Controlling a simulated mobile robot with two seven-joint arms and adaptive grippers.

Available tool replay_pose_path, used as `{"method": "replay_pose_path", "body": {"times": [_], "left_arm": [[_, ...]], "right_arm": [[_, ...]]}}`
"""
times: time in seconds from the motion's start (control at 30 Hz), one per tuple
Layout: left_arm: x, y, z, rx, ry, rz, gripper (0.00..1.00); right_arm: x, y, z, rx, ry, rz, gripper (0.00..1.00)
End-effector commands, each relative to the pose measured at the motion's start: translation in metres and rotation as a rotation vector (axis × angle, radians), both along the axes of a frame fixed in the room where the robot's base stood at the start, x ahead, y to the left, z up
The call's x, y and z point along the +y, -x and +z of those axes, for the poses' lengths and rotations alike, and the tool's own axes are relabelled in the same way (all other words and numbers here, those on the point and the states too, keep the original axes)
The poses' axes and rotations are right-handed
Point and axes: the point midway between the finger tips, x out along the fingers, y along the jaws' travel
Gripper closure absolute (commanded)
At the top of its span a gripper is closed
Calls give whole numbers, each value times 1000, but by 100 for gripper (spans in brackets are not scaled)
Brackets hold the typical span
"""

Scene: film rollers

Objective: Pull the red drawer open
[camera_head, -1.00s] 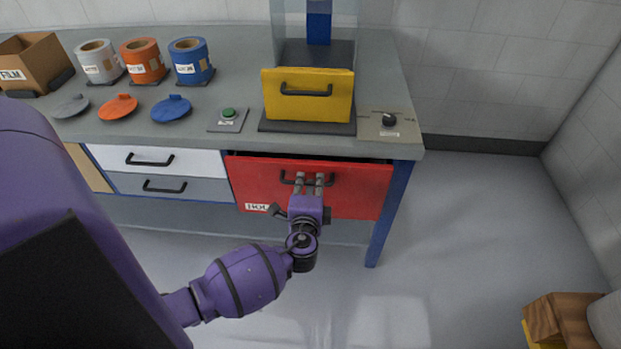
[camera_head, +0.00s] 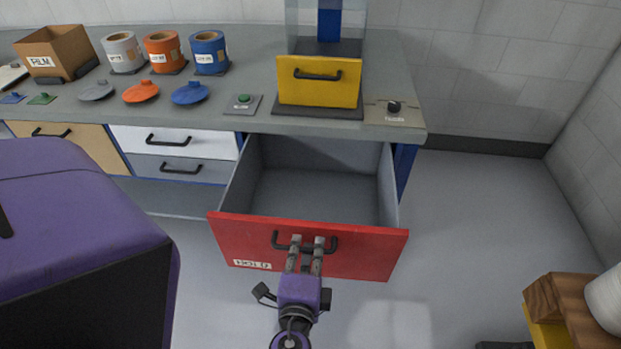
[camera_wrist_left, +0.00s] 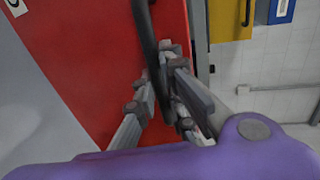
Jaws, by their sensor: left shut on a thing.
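The red drawer (camera_head: 365,250) stands far out from under the workbench, and its grey inside (camera_head: 310,193) shows empty. A label is on the lower left of its front. My left gripper (camera_head: 306,243) is shut on the black handle (camera_head: 278,240) at the middle of the red front. In the left wrist view the fingers (camera_wrist_left: 165,85) close around the dark handle bar (camera_wrist_left: 145,35), against the red front (camera_wrist_left: 85,60). My right gripper is not in view.
A yellow-fronted box (camera_head: 319,82) stands on the workbench (camera_head: 245,75) above the drawer. White (camera_head: 200,142) and grey (camera_head: 200,170) drawers are shut at left. A wooden block (camera_head: 565,310) is at the lower right.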

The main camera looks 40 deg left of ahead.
Motion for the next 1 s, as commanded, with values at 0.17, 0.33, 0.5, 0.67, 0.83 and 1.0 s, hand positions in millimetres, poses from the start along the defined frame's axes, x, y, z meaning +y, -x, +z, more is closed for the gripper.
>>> {"method": "replay_pose_path", "body": {"times": [0.17, 0.33, 0.5, 0.67, 0.83, 1.0], "left_arm": [[-8, 12, 0, -1, 1, -1, 100], [-10, 15, 1, -2, 1, -2, 100], [-10, 14, 1, -2, 1, -3, 100], [-10, 14, 1, -2, 1, -3, 80], [-10, 14, 0, 0, 0, -2, 70], [-9, 15, 0, 0, 0, -1, 70]], "right_arm": [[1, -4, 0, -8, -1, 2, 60], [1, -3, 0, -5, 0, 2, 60], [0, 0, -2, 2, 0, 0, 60], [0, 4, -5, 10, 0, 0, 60], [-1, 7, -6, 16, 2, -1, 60], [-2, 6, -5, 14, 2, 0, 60]]}}
